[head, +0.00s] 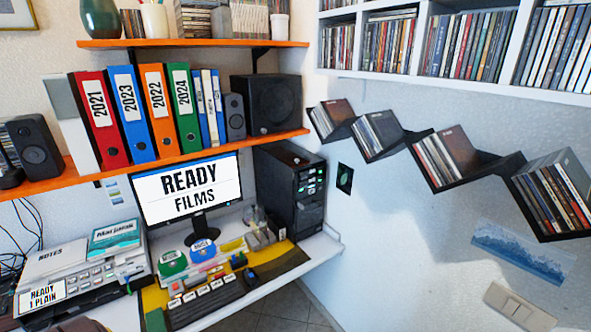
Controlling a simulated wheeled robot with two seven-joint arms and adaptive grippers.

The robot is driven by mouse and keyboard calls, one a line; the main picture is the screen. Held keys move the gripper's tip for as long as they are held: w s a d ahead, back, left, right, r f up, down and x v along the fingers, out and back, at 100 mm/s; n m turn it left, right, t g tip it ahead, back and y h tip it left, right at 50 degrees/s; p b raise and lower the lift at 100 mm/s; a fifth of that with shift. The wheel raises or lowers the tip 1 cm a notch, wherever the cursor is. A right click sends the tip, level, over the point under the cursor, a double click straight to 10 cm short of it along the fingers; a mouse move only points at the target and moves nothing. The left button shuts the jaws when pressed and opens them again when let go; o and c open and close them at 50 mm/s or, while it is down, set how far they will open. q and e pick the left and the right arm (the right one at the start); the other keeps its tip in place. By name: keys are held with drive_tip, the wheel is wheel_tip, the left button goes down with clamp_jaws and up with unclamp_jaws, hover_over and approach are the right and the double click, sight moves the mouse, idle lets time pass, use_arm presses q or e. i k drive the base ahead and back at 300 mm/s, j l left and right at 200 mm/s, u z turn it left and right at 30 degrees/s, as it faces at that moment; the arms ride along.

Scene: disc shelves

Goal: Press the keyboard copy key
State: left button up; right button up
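A dark keyboard (206,308) lies on the desk below the monitor, near the desk's front edge. A row of large white labelled keys (203,290) runs along its back side. The lettering on these keys is too small to read, so I cannot tell which one is the copy key. The monitor (188,187) behind the keyboard reads "READY FILMS". A printer (85,272) at the lower left has its own buttons and a label reading "READY 1 PLAIN". Neither of my grippers is in view.
Round-topped green and blue containers (173,263) stand between keyboard and monitor. A black computer tower (292,190) stands at the desk's right. Orange shelves (170,160) with binders and speakers overhang the desk. Zigzag disc shelves (470,170) line the right wall.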

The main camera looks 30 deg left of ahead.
sight(177, 303)
drive_tip(key=u, duration=1.9)
